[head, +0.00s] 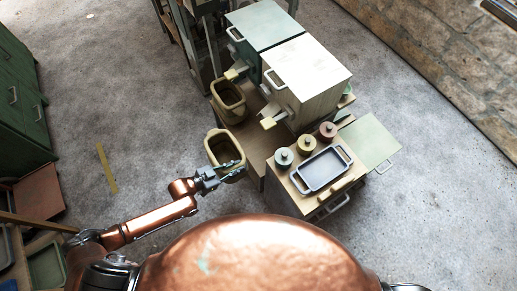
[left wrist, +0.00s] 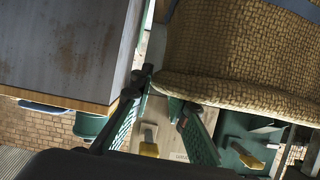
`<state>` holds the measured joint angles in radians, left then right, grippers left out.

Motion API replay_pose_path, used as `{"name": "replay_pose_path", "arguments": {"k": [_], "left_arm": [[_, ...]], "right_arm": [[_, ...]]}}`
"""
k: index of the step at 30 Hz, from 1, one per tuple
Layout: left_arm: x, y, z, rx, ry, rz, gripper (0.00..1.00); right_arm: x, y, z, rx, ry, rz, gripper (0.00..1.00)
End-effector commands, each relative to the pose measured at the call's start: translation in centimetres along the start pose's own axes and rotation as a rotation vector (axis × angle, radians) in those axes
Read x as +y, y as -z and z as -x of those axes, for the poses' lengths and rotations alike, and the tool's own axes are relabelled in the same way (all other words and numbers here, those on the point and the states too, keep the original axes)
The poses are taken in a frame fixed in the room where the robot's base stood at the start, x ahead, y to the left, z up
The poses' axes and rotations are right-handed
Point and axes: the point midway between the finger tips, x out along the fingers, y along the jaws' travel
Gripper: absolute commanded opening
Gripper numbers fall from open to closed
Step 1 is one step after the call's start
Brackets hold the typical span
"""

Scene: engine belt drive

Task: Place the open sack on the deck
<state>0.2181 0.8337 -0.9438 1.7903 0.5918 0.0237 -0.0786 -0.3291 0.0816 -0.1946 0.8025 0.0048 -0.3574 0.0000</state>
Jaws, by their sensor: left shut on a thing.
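My left gripper (head: 222,174) is shut on the rim of an open tan sack (head: 213,149), at the sack's near side. In the left wrist view the sack's woven wall (left wrist: 240,55) fills the upper right. In the head view its mouth faces up, and it hangs just left of the brown wooden deck (head: 257,150), apparently clear of it. A second, similar open container (head: 215,103) stands further back at the deck's left side, in front of the teal box. My right gripper is not in view.
A teal box (head: 262,22) and a white box (head: 318,68), each with a handle and a spout, stand on the deck. Nearer are three lidded jars (head: 306,144) and a dark tray (head: 322,170) on a small cabinet. The grey floor at left is mostly clear.

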Motion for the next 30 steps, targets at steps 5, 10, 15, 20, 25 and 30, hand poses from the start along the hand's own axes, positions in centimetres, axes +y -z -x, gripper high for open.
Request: {"name": "replay_pose_path", "arguments": {"k": [5,10,15,20,25,30], "left_arm": [[0.2,-0.4,-1.8,0.001,-0.005,0.001,0.0],[0.2,1.2,-5.3,0.005,-0.005,0.003,0.0],[0.1,2.9,-9.4,0.004,-0.005,0.003,0.0],[0.1,4.2,-13.1,0.002,-0.005,0.003,0.0],[0.0,5.3,-15.7,0.0,-0.005,0.003,0.0],[0.0,5.9,-16.8,-0.001,-0.004,0.002,0.0]], "right_arm": [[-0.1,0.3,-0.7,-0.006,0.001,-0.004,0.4],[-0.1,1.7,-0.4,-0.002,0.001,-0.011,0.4],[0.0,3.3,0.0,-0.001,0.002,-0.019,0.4],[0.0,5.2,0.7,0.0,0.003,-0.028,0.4],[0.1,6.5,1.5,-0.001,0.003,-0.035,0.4],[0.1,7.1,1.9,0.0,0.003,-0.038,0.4]]}}
